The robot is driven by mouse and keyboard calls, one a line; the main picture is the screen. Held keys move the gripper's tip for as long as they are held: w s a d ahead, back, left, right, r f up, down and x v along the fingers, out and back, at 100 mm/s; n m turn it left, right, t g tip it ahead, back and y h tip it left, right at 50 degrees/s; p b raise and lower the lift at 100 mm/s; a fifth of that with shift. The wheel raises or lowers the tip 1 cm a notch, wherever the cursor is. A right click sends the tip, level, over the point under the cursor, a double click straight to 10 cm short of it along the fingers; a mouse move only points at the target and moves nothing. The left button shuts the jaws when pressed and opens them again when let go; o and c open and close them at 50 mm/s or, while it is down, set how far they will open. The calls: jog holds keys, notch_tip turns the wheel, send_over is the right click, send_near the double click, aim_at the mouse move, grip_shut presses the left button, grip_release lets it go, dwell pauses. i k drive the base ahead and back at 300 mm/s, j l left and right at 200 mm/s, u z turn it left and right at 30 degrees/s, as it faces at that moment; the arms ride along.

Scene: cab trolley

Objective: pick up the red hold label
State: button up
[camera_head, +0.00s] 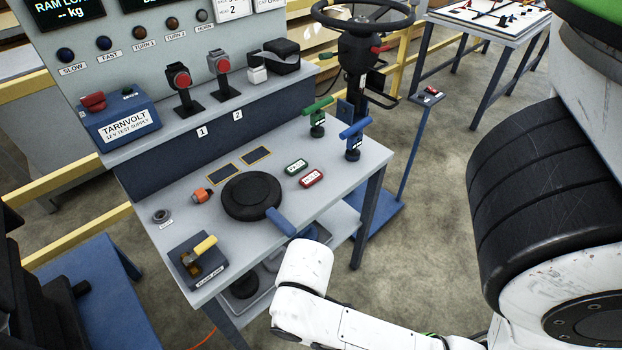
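The red hold label (311,179) is a small red tag with a white face, lying flat on the grey bench top (345,180) toward its right side. A similar green label (296,166) lies just behind and left of it. My white arm rises at the lower middle, in front of the bench's front edge and well short of the red label. No gripper fingers show in this view. Nothing covers the red label.
A black disc (250,196) with a blue handle (280,222) sits left of the red label. An orange knob (202,196) and yellow-handled box (196,258) are further left.

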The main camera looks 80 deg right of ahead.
aim_at(312, 178)
jog(key=k+l+z, duration=0.1)
jog(key=l, duration=0.35)
jog(key=k+l, duration=0.15)
jog(key=l, duration=0.3)
jog(key=k+l+z, duration=0.15)
jog(key=l, duration=0.3)
jog(key=l+z, duration=0.1)
jog(key=l, duration=0.35)
jog(key=k, duration=0.05)
